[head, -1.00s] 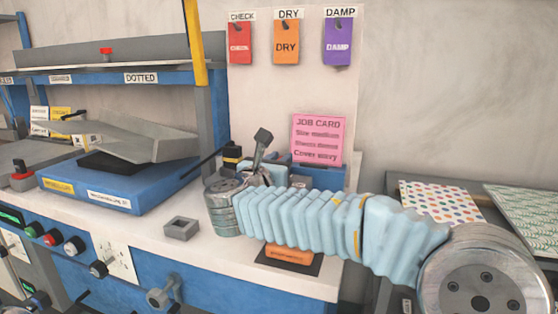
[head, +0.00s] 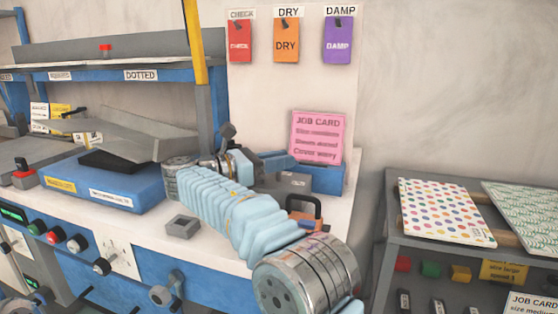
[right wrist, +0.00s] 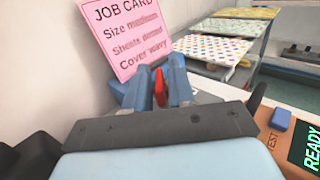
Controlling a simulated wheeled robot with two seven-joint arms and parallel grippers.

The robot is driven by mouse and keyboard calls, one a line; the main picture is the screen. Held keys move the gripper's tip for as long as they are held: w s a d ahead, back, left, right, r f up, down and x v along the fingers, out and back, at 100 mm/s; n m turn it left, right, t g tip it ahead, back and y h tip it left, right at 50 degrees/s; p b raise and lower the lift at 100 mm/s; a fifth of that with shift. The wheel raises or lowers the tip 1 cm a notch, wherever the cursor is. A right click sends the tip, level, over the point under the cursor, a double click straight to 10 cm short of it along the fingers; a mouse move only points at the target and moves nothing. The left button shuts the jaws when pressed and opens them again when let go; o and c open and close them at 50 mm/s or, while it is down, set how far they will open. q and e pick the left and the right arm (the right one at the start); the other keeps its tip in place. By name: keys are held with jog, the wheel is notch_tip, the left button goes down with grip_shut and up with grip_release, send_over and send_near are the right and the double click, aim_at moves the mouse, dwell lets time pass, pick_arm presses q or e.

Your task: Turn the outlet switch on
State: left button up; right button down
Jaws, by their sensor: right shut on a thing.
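My right gripper (head: 278,161) is above the back of the white bench top, in front of the pink job card. In the right wrist view its blue fingers (right wrist: 152,86) are shut on a small red thing (right wrist: 160,87); what that thing is, I cannot tell. A white plate with small dark holes (head: 119,256), which looks like an outlet, is on the blue bench front at lower left, well away from my right gripper. My left gripper is not in view.
The pink job card (head: 318,134) stands in a blue holder (head: 325,180). A grey square block (head: 183,226) and an orange device (head: 302,214) are on the bench. A blue machine (head: 105,184) fills the left. A shelf (head: 450,254) with patterned sheets stands at right.

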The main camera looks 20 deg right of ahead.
jog(key=shift+m+g, duration=0.5)
jog(key=shift+g, duration=0.6)
jog(key=c, duration=1.1)
grip_release()
